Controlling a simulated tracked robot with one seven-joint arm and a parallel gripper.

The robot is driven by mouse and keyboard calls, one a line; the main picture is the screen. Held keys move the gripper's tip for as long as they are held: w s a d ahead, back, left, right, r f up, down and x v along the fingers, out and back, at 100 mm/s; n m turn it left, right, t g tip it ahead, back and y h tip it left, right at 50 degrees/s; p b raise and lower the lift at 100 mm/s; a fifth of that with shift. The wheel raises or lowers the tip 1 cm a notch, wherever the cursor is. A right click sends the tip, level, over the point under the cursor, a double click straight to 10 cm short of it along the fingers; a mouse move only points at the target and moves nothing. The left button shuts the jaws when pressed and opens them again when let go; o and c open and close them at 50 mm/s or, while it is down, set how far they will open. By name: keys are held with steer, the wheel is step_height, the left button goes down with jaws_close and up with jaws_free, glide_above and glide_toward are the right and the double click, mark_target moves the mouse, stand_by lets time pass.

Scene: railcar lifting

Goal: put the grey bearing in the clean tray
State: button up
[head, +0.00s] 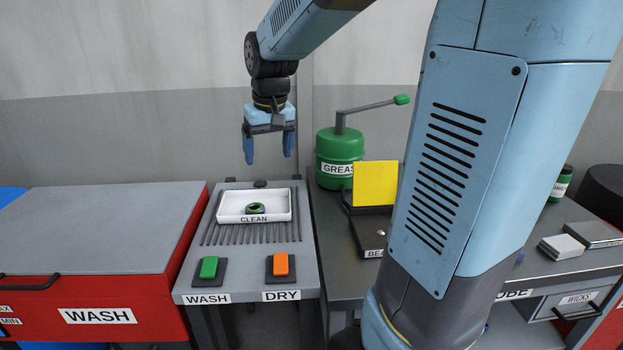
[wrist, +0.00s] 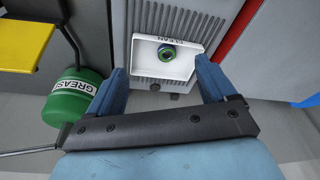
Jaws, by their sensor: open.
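The white tray labelled CLEAN (head: 284,207) sits on the grey ribbed bench top. In the wrist view the tray (wrist: 182,69) and the bearing (wrist: 167,54) show between and beyond my fingers. My gripper (head: 268,148) is open, fingers pointing down, high above the tray. Its jaws are wide apart and empty in the wrist view (wrist: 161,70), with nothing touching them.
Green WASH (head: 208,267) and orange DRY (head: 281,265) buttons stand in front of the tray. A red WASH cabinet (head: 100,285) is left. A green grease can (head: 338,155) and a yellow panel (head: 375,184) are right. The air around my gripper is clear.

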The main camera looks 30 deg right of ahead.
steer(key=s+r+t, duration=0.1)
steer(key=s+t, duration=0.2)
steer(key=s, duration=1.6)
steer(key=shift+s+d+r, duration=0.25)
steer(key=shift+s+d, duration=0.05)
steer(key=shift+d, duration=0.1)
steer(key=shift+c, duration=0.4)
